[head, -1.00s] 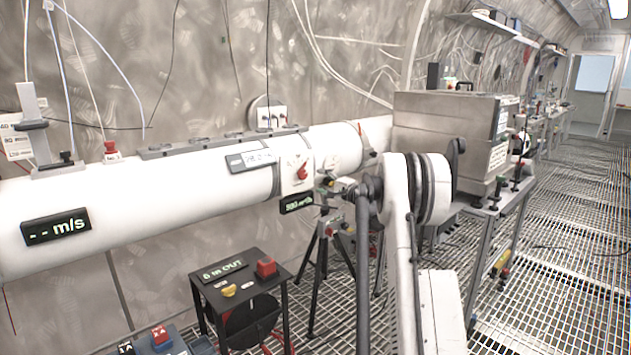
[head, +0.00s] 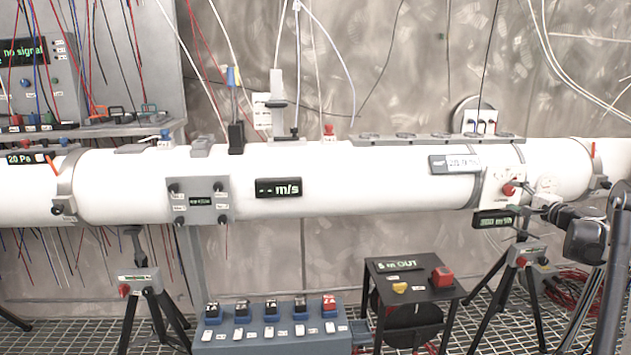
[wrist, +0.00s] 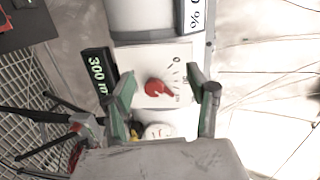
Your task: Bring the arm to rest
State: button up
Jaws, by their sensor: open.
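My gripper (head: 541,203) is at the right of the head view, in front of the white pipe (head: 360,182) and just right of a red knob (head: 509,188). In the wrist view my gripper (wrist: 163,92) is open, its two fingers apart with nothing held. The red knob (wrist: 158,89) shows between the fingertips, on a white dial plate (wrist: 178,62). I cannot tell how far the fingertips are from the plate. My arm (head: 612,260) runs down the right edge of the head view, partly cut off.
A dark display (wrist: 98,76) reading 300 sits beside the plate. Below the pipe stand a black table (head: 412,290) with a red button, a blue switch box (head: 270,325) and a tripod (head: 150,310). A grey panel (head: 200,200) is on the pipe's left part.

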jog(key=s+a+r+n+g+y, duration=0.1)
jog(key=s+a+r+n+g, duration=0.15)
jog(key=a, duration=0.75)
jog(key=s+a+r+n+g+p, duration=0.1)
jog(key=s+a+r+n, duration=0.15)
jog(key=a, duration=0.75)
jog(key=s+a+r+n+g+y, duration=0.1)
jog(key=s+a+r+n, duration=0.15)
jog(key=a, duration=0.65)
jog(key=s+a+n+g+p, duration=0.1)
jog(key=s+a+n+g, duration=0.2)
jog(key=s+a, duration=1.2)
jog(key=s+a+f+n+g+h, duration=0.1)
jog(key=s+a+f+n, duration=0.2)
jog(key=s, duration=0.8)
jog(key=s+a+f+n+g+h+p, duration=0.1)
jog(key=s+f, duration=0.5)
jog(key=s, duration=0.6)
jog(key=shift+s+a+f+n+h, duration=0.2)
jog(key=shift+a+n+h, duration=0.5)
jog(key=shift+a+n, duration=0.35)
